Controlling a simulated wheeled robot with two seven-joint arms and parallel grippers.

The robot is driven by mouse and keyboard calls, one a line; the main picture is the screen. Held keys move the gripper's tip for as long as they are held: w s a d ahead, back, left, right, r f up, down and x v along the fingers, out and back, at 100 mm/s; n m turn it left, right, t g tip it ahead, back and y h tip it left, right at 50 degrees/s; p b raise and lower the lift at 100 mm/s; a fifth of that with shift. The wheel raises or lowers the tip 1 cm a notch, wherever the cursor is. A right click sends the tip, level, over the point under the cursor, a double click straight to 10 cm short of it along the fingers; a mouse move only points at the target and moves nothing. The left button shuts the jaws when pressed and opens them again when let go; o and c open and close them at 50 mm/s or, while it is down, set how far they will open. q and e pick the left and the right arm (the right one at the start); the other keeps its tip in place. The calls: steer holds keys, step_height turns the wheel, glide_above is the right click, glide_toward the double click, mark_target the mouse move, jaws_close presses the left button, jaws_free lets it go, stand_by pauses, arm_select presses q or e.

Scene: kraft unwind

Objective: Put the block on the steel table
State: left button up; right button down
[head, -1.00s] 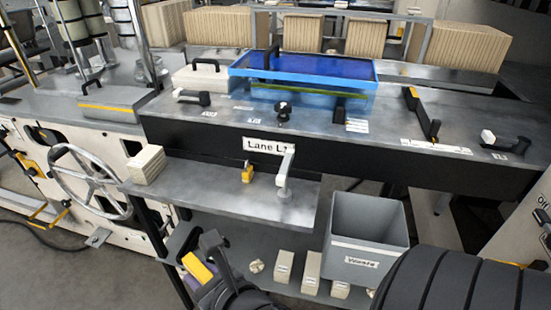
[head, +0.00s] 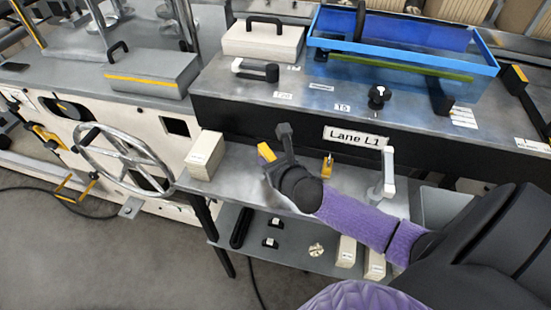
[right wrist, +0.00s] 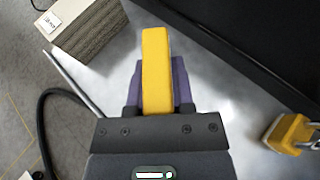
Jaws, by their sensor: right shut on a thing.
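My right gripper (head: 276,150) is shut on a yellow block (head: 266,152) and holds it over the steel table (head: 232,183), the narrow grey ledge below the "Lane L1" sign. In the right wrist view the yellow block (right wrist: 156,70) stands out lengthwise between the two fingers (right wrist: 157,95), with the steel surface (right wrist: 215,105) under it. The head view does not show clearly how high the block is above the table. My left gripper is not in view.
A stack of cream cards (head: 205,153) stands at the table's left end. A yellow padlock-like piece (head: 327,166) and a white-handled post (head: 388,172) stand to the right. A black wall (head: 250,115) rises behind. A lower shelf (head: 290,255) holds small items.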

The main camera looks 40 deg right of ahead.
step_height(320, 180, down, 4)
steer(key=shift+f+b, duration=0.1)
steer(key=shift+b, duration=0.85)
steer(key=shift+r, duration=0.2)
steer(key=shift+f, duration=0.15)
steer(key=shift+c, duration=2.4)
jaws_free()
steer(key=shift+r, duration=0.2)
steer(key=p+v, duration=0.3)
steer(key=v, duration=0.8)
steer(key=shift+s, duration=0.3)
steer(key=shift+s+r, duration=0.15)
steer(key=shift+s, duration=0.1)
